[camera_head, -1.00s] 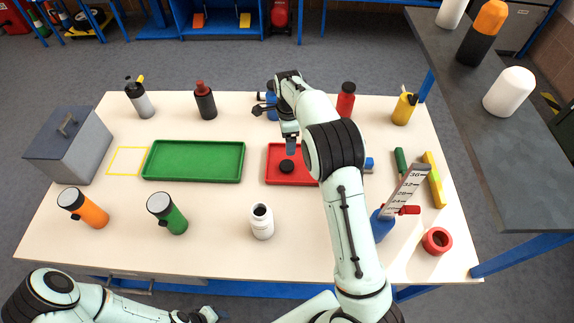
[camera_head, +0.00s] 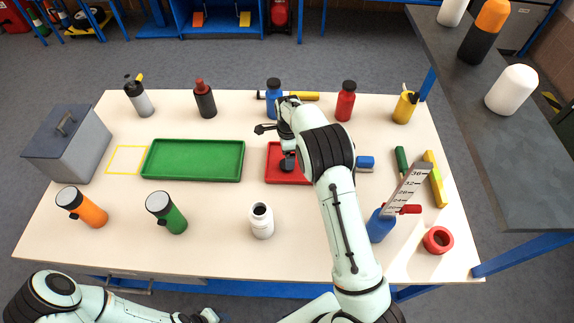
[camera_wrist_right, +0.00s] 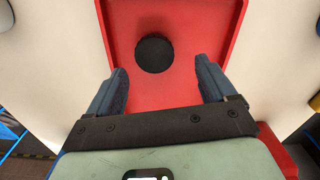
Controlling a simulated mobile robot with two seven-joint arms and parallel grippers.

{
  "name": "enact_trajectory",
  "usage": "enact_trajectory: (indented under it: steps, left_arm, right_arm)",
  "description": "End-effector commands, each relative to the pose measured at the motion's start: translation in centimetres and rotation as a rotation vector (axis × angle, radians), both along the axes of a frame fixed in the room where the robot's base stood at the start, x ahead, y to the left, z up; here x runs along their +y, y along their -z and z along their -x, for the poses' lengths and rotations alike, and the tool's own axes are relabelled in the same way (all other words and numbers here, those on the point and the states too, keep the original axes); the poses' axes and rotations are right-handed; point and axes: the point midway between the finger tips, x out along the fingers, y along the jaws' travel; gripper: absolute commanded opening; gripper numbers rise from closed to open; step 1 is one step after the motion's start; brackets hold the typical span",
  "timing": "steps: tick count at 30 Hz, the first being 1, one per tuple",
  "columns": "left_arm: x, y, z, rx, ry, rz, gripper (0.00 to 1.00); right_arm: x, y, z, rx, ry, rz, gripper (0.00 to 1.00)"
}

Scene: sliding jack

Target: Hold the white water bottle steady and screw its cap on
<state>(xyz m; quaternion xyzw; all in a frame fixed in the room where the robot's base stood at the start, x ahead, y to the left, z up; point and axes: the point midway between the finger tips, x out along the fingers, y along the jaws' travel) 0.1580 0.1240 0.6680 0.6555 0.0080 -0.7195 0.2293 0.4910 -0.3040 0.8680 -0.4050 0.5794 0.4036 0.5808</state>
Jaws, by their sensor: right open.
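The white water bottle (camera_head: 261,221) stands upright and uncapped near the front middle of the table, its dark mouth facing up. A round black cap (camera_wrist_right: 154,54) lies in the red tray (camera_wrist_right: 120,40). In the head view the red tray (camera_head: 276,172) shows beside my right arm, and the cap is mostly hidden by my gripper. My right gripper (camera_wrist_right: 168,88) is open above the tray, its two blue-grey fingers on either side of the cap's line and apart from it. My left gripper (camera_head: 212,315) is low at the front edge, off the table; its fingers are not clear.
A green tray (camera_head: 195,161) lies left of the red tray. An orange bottle (camera_head: 84,208) and a green bottle (camera_head: 167,214) stand left of the white bottle. Several bottles line the back. A blue bottle (camera_head: 380,226) and red ring (camera_head: 437,240) are at the right. Table around the white bottle is clear.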

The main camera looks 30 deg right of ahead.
Motion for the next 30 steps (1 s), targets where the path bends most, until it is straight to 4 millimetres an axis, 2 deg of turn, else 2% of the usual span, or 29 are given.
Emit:
enact_trajectory:
  steps: [3,9,20,21,26,27,30]
  left_arm:
    - [0.0,0.2,0.2,0.002,0.000,0.000,0.43]
    - [0.0,0.1,0.2,0.002,-0.001,-0.001,0.43]
    - [0.0,0.1,0.1,0.002,0.000,0.000,0.43]
    - [0.0,0.1,0.1,0.002,-0.001,-0.001,0.43]
    - [0.0,0.1,0.1,0.002,0.000,0.000,0.43]
    - [0.0,0.1,0.1,0.002,0.000,0.000,0.43]
    - [0.0,0.1,0.1,0.002,0.001,0.001,0.43]
  right_arm:
    - [0.4,2.1,0.6,0.008,-0.001,-0.002,0.84]
    - [0.4,4.4,0.6,0.004,0.001,0.000,0.84]
    - [0.5,4.6,0.5,0.002,0.000,-0.001,0.84]
    - [0.5,4.6,0.5,0.002,0.000,-0.001,0.81]
    - [0.5,4.6,0.5,0.002,0.000,-0.001,0.29]
    - [0.5,4.6,0.5,0.002,0.000,-0.001,0.25]
    - [0.5,4.6,0.5,0.002,0.000,-0.001,0.25]
